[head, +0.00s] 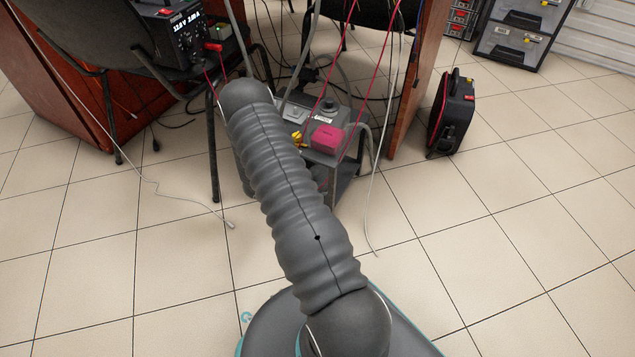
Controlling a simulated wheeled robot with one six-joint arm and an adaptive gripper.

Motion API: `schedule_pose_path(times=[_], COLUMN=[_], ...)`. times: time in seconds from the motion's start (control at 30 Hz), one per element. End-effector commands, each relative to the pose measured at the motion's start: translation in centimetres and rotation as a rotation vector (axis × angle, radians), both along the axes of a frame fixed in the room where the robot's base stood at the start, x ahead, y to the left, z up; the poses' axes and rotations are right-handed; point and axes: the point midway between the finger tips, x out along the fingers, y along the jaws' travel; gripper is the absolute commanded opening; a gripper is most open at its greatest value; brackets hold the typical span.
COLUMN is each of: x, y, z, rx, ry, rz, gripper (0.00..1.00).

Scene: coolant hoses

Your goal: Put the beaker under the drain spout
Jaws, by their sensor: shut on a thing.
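I see no beaker in the head view. My own ribbed grey arm runs up the middle of the picture and covers part of the scene, and my gripper is not visible beyond it. A grey equipment unit (348,112) with a dark knob and several hoses stands low between the desk panels, partly behind my arm. A small yellow fitting (297,138) shows on its near side, but I cannot tell whether it is the drain spout. A pink box (327,139) sits at the unit's front.
A black chair (213,150) with a black instrument (170,35) on it stands left of the unit. Red and white cables hang around the unit. Tiled floor (500,220) is clear at right.

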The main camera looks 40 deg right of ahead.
Motion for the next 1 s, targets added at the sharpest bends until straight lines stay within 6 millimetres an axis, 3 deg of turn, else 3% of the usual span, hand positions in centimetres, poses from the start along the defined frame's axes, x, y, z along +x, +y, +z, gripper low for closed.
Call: schedule_pose_path(times=[0.43,0.47,0.53,0.57,1.0], x=[0.02,0.03,0.04,0.03,0.17], y=[0.02,0.02,0.02,0.03,0.35], z=[-0.82,-0.75,-0.70,-0.70,-0.11], rx=[0.000,0.000,0.000,0.000,0.000], ry=[-0.001,-0.001,-0.001,-0.001,-0.002], rz=[0.000,0.000,0.000,0.000,0.001], gripper=[0.34,0.74,0.91,0.93,0.93])
